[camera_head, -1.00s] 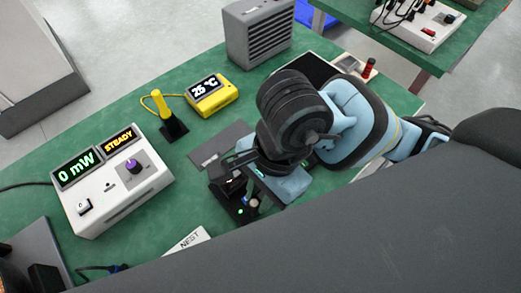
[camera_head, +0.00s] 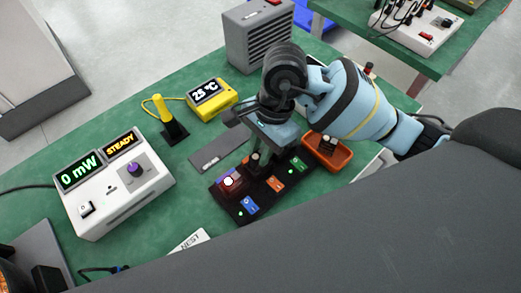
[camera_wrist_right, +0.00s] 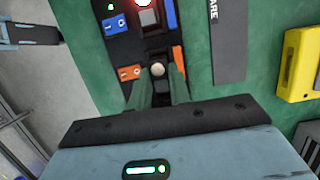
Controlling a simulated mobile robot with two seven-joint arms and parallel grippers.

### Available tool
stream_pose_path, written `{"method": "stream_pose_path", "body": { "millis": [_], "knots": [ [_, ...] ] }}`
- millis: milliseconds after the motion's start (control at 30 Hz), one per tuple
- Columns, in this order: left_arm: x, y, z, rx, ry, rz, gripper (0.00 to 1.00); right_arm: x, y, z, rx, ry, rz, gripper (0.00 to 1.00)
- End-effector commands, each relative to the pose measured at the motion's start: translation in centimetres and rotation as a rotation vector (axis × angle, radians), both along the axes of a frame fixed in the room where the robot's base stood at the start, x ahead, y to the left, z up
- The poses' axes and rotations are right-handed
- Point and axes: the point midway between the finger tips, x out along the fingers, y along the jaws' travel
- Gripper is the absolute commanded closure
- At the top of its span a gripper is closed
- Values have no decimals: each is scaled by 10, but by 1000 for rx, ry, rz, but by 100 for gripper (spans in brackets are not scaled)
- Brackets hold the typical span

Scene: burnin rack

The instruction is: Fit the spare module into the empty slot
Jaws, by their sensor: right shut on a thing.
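My right gripper (camera_head: 257,153) is above the black rack (camera_head: 221,196), near its back edge. In the right wrist view, its fingers (camera_wrist_right: 158,92) are shut on a small dark module with a pale round knob (camera_wrist_right: 157,70). The fingers hide most of the held module. I cannot tell whether its lower end touches the rack. The rack bears a blue block (camera_head: 250,203), an orange block (camera_head: 275,183) and a red-lit module (camera_head: 229,183). The empty slot cannot be clearly made out. The grey SPARE pad (camera_head: 218,152) shows nothing on it. My left gripper is not in view.
An orange bin (camera_head: 342,161) with dark items in it stands right of the rack. A yellow holder (camera_head: 160,108) on a black stand, a yellow temperature display (camera_head: 212,100) and a white meter reading 0 mW (camera_head: 125,190) stand left. A grey vented box (camera_head: 258,38) stands behind.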

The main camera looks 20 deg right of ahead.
Motion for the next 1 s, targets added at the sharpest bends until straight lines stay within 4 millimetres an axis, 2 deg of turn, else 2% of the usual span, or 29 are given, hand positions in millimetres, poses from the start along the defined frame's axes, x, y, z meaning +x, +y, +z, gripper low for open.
{"method": "stream_pose_path", "body": {
  "millis": [133, 533, 567, 700, 1000],
  "knots": [
    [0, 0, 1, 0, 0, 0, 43, 0, 0, -12, 1, -1, 0, 100],
    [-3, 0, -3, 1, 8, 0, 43, 0, 0, -17, 0, -1, 0, 100],
    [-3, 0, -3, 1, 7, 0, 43, 0, 0, -17, 0, -1, 0, 78],
    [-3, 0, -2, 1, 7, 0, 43, 0, 0, -16, 1, -2, -1, 60],
    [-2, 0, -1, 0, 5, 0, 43, 0, 0, -15, 1, -2, 0, 59]
  ]
}}
